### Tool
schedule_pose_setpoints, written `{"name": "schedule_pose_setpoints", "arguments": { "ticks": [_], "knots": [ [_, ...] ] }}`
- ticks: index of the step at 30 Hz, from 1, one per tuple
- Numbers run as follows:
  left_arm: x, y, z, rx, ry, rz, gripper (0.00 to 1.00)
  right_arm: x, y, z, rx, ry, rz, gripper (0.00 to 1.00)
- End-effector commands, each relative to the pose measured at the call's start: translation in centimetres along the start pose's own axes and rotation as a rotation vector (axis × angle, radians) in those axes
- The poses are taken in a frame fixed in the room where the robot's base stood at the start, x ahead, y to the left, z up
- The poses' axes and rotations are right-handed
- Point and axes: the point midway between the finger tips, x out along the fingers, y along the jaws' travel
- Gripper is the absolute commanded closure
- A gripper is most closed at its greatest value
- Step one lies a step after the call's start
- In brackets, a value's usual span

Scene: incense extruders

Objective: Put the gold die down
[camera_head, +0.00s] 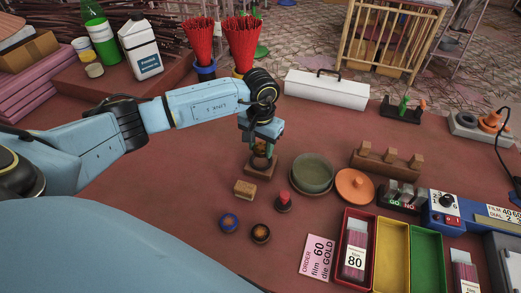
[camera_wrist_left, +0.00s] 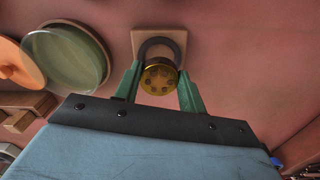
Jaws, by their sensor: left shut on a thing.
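My left gripper (camera_head: 262,143) hangs over a small wooden block stand (camera_head: 260,170) with a dark ring on it. In the left wrist view, the green fingers of the left gripper (camera_wrist_left: 160,92) are shut on the gold die (camera_wrist_left: 158,79), a round gold piece with several dark holes in its face. The dark ring (camera_wrist_left: 160,44) and its block show just behind the die; I cannot tell whether they touch. In the head view the die is mostly hidden by the fingers. My right gripper is not in view.
An order card (camera_head: 318,257) reads "60, die GOLD".

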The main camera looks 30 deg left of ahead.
Motion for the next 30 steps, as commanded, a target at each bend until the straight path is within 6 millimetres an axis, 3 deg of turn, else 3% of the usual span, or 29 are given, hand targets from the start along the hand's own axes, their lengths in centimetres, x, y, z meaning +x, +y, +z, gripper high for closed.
{"name": "schedule_pose_setpoints", "arguments": {
  "ticks": [5, 29, 30],
  "knots": [
    [2.1, 0.1, 0.0, 0.000, 0.000, 0.001, 0.93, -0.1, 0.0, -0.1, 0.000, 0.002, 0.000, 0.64],
    [3.3, 0.0, 0.0, 0.000, 0.001, 0.001, 0.93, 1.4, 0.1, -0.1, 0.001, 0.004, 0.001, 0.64],
    [3.3, 0.0, 0.0, 0.000, 0.000, 0.000, 0.58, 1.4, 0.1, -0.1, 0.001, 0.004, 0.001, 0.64]
  ]
}}
